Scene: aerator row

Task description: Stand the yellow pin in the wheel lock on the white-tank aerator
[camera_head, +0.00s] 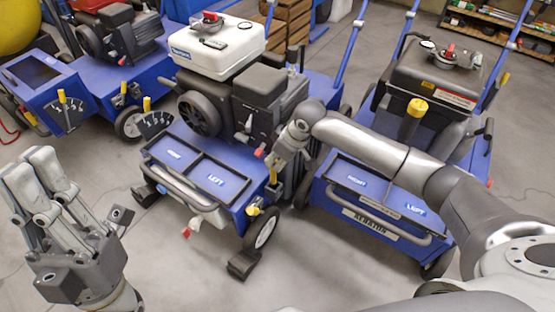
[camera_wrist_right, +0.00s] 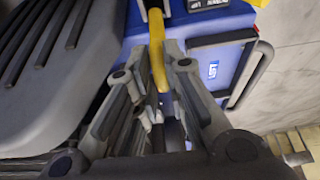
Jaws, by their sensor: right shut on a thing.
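The white-tank aerator stands in the middle of the head view, with its white tank (camera_head: 217,45) on top and blue deck (camera_head: 190,150) in front. My right gripper (camera_head: 275,170) is at the right side of this deck, shut on the yellow pin (camera_head: 272,179). The pin shows as a yellow bar between the fingers in the right wrist view (camera_wrist_right: 157,68); its lower end is hidden.
A black-tank aerator (camera_head: 433,75) with a yellow-capped post (camera_head: 413,110) stands close on the right, under my right arm. A red-tank aerator (camera_head: 125,40) stands at the back left. Grey floor (camera_head: 180,270) in front is mostly clear.

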